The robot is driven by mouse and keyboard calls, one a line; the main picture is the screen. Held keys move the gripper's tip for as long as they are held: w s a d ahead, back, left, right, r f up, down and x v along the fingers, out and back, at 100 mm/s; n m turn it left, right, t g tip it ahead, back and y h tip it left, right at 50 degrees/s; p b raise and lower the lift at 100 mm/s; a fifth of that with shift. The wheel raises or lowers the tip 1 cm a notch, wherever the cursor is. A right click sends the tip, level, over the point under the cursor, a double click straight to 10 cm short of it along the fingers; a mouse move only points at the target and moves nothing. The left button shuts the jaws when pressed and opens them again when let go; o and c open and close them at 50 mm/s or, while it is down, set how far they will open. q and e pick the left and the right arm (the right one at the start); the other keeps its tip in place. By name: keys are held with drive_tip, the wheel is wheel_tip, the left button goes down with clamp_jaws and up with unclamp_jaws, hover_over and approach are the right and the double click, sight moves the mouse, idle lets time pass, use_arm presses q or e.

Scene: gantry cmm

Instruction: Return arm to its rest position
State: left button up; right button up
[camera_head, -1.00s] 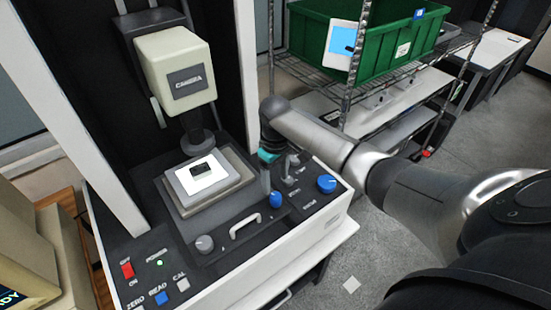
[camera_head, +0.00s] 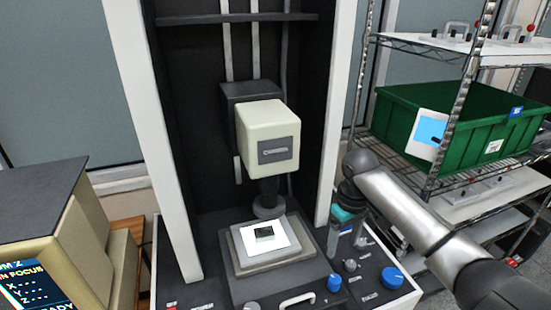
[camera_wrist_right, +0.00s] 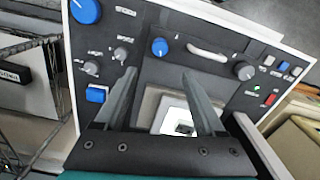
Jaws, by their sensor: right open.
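My right arm (camera_head: 425,225) reaches in from the right in the head view. Its gripper (camera_head: 333,252) points down above the right part of the measuring machine's control panel, behind a blue knob (camera_head: 334,283). In the right wrist view the two fingers (camera_wrist_right: 158,76) are spread apart with nothing between them. The blue knob (camera_wrist_right: 160,47) shows beyond the fingertips there, and I see no contact. A small dark part (camera_head: 264,234) lies on the lit white stage (camera_head: 247,237) under the camera head (camera_head: 268,140). My left gripper is out of view.
A white machine post (camera_head: 343,110) stands close behind the right gripper. A wire rack with a green bin (camera_head: 455,125) stands behind the right arm. A beige readout monitor (camera_head: 50,235) is at the left.

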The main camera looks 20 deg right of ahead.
drive_tip(key=s+a+f+n+t, duration=0.1)
drive_tip(key=s+a+f+n, duration=0.1)
drive_tip(key=s+a+f, duration=0.75)
drive_tip(key=s+a+r+m+t, duration=0.1)
drive_tip(key=s+r+m, duration=0.1)
drive_tip(key=s, duration=0.5)
drive_tip(key=s+a+r+m+t, duration=0.1)
drive_tip(key=s+r+t, duration=0.15)
drive_tip(key=s, duration=0.45)
wheel_tip(320, 180, down, 32)
drive_tip(key=s+r+g+b, duration=0.1)
drive_tip(key=g+b, duration=0.1)
drive_tip(key=b, duration=0.9)
drive_tip(key=s+d+f+b, duration=0.1)
drive_tip(key=s+f+b, duration=0.4)
drive_tip(key=f, duration=0.8)
drive_tip(key=s+d+f+g+b, duration=0.1)
drive_tip(key=s+f+b, duration=0.4)
drive_tip(key=s+f, duration=0.6)
wheel_tip(320, 180, down, 3)
drive_tip(key=shift+s+d+r+b, duration=0.15)
drive_tip(key=shift+s+d+b, duration=0.05)
drive_tip(key=shift+d+b, duration=0.2)
